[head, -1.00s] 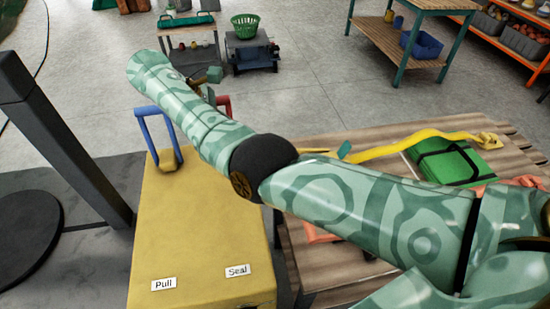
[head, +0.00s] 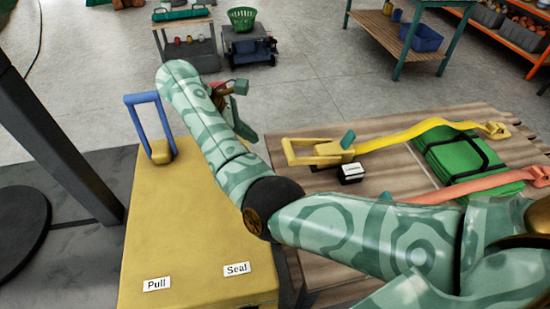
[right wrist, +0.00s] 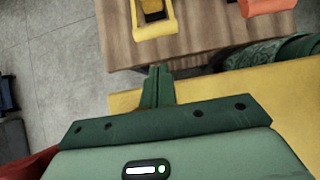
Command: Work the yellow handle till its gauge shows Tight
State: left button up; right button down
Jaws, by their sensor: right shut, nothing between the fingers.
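The yellow handle (head: 305,152) is a loop-shaped lever on a ratchet at the near left part of the wooden table. A yellow strap (head: 430,130) runs right from it. A small black gauge box (head: 352,173) with a white face sits beside it; its reading is too small to tell. My right gripper (head: 246,130) is shut and empty, left of the handle and apart from it. In the right wrist view the closed fingers (right wrist: 157,82) point towards the table edge, with the yellow handle (right wrist: 153,22) beyond them. My left gripper is out of view.
A yellow cabinet (head: 190,230) with Pull and Seal labels and a blue lever (head: 150,125) stands left, under my right arm. A green bundle (head: 460,155) and a salmon strap (head: 480,187) lie on the table (head: 400,180). An orange handle (right wrist: 266,5) shows in the wrist view.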

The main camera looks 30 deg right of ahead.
jog(key=b+x, duration=0.4)
jog(key=x, duration=0.7)
jog(key=shift+d+f+b, duration=0.1)
jog(key=shift+f+b, duration=0.1)
jog(key=shift+b, duration=0.1)
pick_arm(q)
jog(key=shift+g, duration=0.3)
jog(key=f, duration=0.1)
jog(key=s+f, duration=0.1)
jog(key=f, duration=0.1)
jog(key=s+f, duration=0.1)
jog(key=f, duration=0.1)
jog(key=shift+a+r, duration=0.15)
pick_arm(e)
jog(key=shift+d+r, duration=0.1)
jog(key=shift+d, duration=0.05)
